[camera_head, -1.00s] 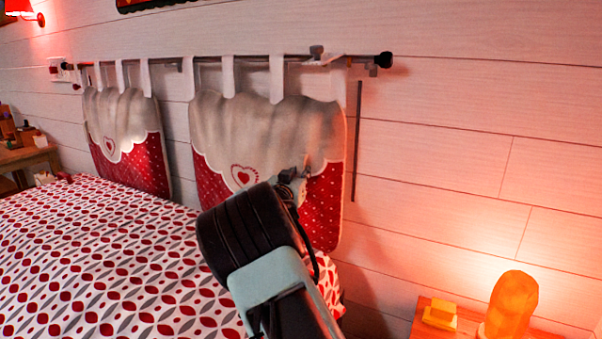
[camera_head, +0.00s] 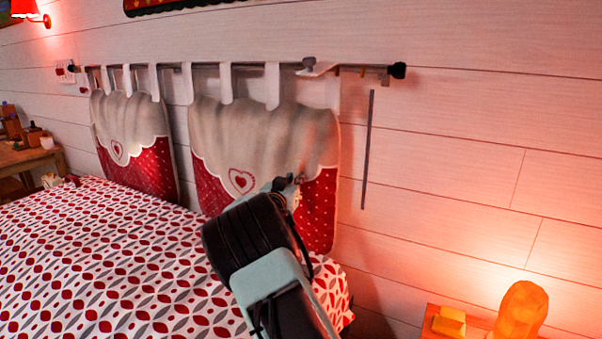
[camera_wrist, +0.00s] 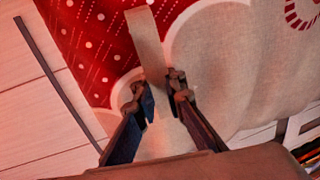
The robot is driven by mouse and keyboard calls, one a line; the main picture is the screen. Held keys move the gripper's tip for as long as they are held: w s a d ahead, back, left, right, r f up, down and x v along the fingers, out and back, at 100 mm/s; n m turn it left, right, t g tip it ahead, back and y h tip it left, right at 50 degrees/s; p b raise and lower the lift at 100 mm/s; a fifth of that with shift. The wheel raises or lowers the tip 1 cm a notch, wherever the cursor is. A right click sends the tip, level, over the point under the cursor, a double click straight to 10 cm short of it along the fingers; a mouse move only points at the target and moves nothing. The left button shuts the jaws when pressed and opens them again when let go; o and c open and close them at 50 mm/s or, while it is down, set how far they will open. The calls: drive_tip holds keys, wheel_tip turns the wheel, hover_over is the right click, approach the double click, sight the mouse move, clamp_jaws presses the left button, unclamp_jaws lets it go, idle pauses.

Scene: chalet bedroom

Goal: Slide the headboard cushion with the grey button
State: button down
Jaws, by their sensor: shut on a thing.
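The right headboard cushion (camera_head: 265,125), beige above and red with white dots below, hangs by white loops from a dark rod. A grey button (camera_head: 309,63) sits at the rod above its right part. My gripper (camera_head: 292,186) is at the cushion's front, right of its red heart. In the wrist view, the fingers (camera_wrist: 160,92) are close together on a narrow beige strip (camera_wrist: 146,45) in front of the cushion (camera_wrist: 215,60). The gripper appears shut on this strip; the exact contact is partly hidden. My arm hides the cushion's lower middle.
A second, similar cushion (camera_head: 130,150) hangs to the left, with a gap between. The patterned bed (camera_head: 110,260) lies in front. A thin grey vertical bar (camera_head: 368,150) is on the wall at right. A glowing orange lamp (camera_head: 520,310) stands at lower right.

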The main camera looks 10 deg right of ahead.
drive_tip(key=shift+w+a+r, duration=0.1)
drive_tip(key=shift+w+a, duration=0.1)
drive_tip(key=shift+a, duration=0.1)
drive_tip(key=c, duration=2.3)
unclamp_jaws()
drive_tip(key=shift+o, duration=0.2)
drive_tip(key=shift+s, duration=0.1)
drive_tip(key=v, duration=1.2)
drive_tip(key=shift+r, duration=0.1)
